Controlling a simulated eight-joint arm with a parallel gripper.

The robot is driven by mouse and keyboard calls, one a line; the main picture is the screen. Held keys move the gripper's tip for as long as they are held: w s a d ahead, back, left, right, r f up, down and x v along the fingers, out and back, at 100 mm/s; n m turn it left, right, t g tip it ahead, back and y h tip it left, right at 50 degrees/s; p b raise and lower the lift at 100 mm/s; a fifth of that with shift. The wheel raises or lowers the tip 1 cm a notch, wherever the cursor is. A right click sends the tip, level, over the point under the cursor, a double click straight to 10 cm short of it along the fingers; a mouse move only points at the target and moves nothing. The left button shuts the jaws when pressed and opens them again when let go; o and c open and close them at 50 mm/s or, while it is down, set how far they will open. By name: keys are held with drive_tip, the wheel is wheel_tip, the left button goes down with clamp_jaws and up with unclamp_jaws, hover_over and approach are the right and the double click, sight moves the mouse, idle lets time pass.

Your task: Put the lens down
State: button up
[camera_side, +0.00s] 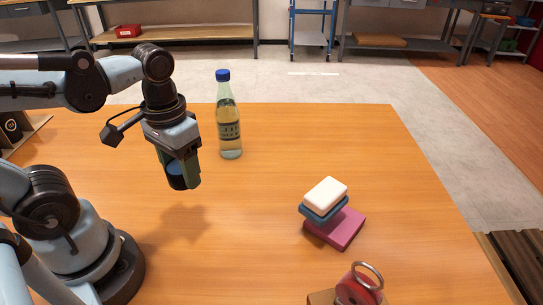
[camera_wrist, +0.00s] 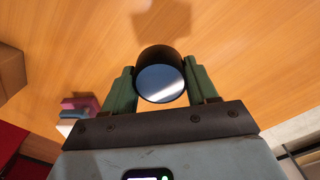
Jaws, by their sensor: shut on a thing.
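The lens (camera_wrist: 161,82) is a short dark cylinder with a pale, shiny glass face. In the wrist view it sits between the two green fingers of my gripper (camera_wrist: 160,88), which are shut on its sides. In the side view my gripper (camera_side: 182,172) points down and the lens (camera_side: 176,176) shows as a dark blue-black round between the fingers, partly hidden by them. It is held above the wooden table (camera_side: 240,230), apart from it, with a shadow on the wood below.
A bottle with a blue cap (camera_side: 229,120) stands just right of my gripper. Farther right is a stack with a white block (camera_side: 325,193), a blue piece and a pink block (camera_side: 340,232). A red object with a metal ring (camera_side: 360,288) is at the front edge. The table's middle is clear.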

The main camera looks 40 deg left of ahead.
drive_tip(key=w+d+m, duration=0.1)
drive_tip(key=w+d, duration=0.4)
drive_tip(key=w, duration=0.7)
drive_tip(key=w+d+m, duration=0.1)
drive_tip(key=w+d, duration=0.5)
drive_tip(key=w, duration=0.5)
hover_over(290, 158)
wheel_tip(290, 158, down, 7)
drive_tip(key=shift+d+r, duration=0.1)
drive_tip(key=shift+f, duration=2.1)
drive_tip(key=shift+f, duration=0.1)
drive_tip(key=o, duration=1.1)
drive_tip(key=shift+o, duration=0.2)
